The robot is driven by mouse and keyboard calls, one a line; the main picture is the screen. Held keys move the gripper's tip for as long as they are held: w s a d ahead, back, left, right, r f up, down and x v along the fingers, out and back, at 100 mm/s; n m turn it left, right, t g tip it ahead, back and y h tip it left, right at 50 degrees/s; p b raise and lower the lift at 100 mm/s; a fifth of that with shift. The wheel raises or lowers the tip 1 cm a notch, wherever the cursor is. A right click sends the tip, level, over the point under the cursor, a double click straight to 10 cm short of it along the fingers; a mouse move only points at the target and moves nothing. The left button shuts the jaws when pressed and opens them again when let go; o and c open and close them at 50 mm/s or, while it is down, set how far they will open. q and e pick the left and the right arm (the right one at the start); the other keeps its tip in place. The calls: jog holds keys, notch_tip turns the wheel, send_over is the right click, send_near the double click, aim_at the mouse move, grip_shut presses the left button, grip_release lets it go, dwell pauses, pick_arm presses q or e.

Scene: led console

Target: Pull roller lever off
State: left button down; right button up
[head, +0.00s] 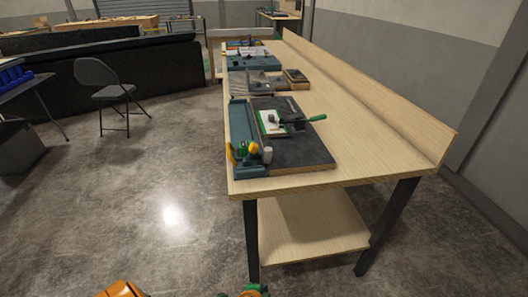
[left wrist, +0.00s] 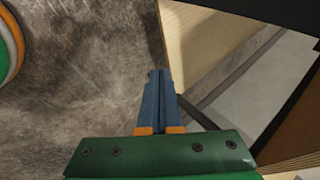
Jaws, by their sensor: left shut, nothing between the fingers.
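My right gripper is not in view.
A teal tray (head: 240,128) with yellow and green-handled tools lies along the left side of the board. The wooden workbench (head: 370,150) has a lower shelf (head: 312,222) and dark legs. Open concrete floor lies to the left, with a folding chair (head: 104,85) farther back.

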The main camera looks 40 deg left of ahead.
pick_arm(q)
jog(key=w+a+r+m+t+y+p, duration=0.1)
jog(key=w+a+r+m+t+y, duration=0.1)
jog(key=r, duration=0.8)
jog(key=w+a+r+m+t+y+p, duration=0.1)
jog(key=w+a+r+m+t+y, duration=0.1)
jog(key=w+a+r, duration=0.2)
jog(key=w+a+r+m+t+y+p, duration=0.2)
jog(key=w+r, duration=0.5)
jog(key=r, duration=1.1)
jog(key=shift+w+a+r, duration=0.25)
jog(key=shift+w+a, duration=0.1)
jog(key=shift+a, duration=0.45)
